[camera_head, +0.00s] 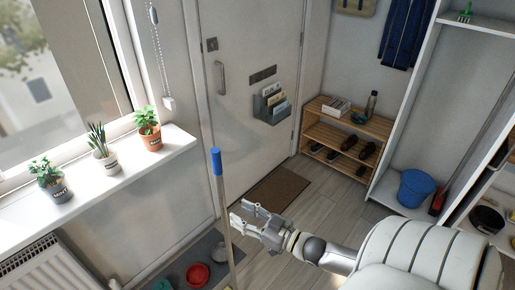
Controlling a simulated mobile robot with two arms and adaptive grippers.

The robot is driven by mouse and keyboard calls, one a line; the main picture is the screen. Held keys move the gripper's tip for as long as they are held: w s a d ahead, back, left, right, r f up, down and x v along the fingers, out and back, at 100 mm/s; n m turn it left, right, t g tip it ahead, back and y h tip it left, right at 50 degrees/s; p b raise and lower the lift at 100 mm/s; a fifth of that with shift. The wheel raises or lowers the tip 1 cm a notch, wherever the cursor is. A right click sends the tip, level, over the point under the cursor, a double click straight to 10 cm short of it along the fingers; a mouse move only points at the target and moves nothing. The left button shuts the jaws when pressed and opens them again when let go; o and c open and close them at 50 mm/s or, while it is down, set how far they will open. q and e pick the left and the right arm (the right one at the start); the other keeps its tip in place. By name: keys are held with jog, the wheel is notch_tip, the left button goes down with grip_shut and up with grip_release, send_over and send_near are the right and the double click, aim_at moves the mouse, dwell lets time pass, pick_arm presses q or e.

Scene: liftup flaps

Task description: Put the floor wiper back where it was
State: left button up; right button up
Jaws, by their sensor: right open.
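The floor wiper (222,200) stands nearly upright, with a blue grip (216,161) on top of a thin pale shaft. Its lower end is cut off by the bottom of the view, so its head is not visible. My right gripper (238,214) comes from the lower right with its two fingers apart. The fingertips point left at the shaft and are very close to it. I cannot tell whether they touch it. My left gripper is not in view.
A windowsill (176,151) with several potted plants is on the left. A dark mat (197,262) holds a red bowl (198,275). A doormat (273,191) lies before the door. A wooden shoe rack (346,133) and a blue bucket (416,189) are on the right.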

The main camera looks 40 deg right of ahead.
jog(key=shift+v, duration=2.4)
jog(key=s+d+f+m+g+h, duration=0.1)
jog(key=s+f+g+h, duration=0.4)
jog(key=f, duration=1.1)
jog(key=s+f+m+g, duration=0.1)
jog(key=s+f+g, duration=0.2)
jog(key=s+f, duration=0.85)
jog(key=s+a+f+g, duration=0.4)
jog(key=s+a+f, duration=0.2)
jog(key=s+f, duration=0.2)
jog(key=s+a+f+n+g, duration=0.1)
jog(key=s+a+f+g, duration=0.3)
jog(key=s+a+f, duration=0.3)
notch_tip(320, 180, down, 4)
jog(key=shift+s+r+n+g, duration=0.1)
jog(key=shift+s+n+g, duration=0.2)
jog(key=shift+s, duration=0.3)
jog(key=shift+s, duration=0.1)
